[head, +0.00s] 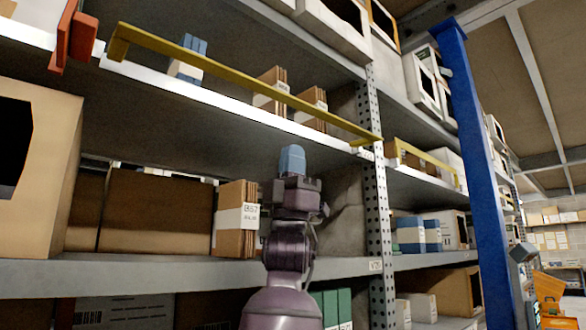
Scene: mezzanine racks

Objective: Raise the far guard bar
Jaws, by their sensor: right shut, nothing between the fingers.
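A long yellow guard bar (240,82) runs along the front of the upper shelf in the nearer bay, its right end close to the perforated upright. A second, farther yellow guard bar (428,160) runs along the same level in the bay beyond that upright. My right gripper (291,160) points up with its blue fingertips together and empty. In the picture it is below the long bar and left of the upright, apart from both bars. My left gripper is not in view.
A perforated grey upright (376,200) divides the bays, and a blue column (477,170) stands at the right. Orange-red parts (74,40) show at the upper left. Brown files (236,218) and a large box (45,160) stand on the shelf behind my arm.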

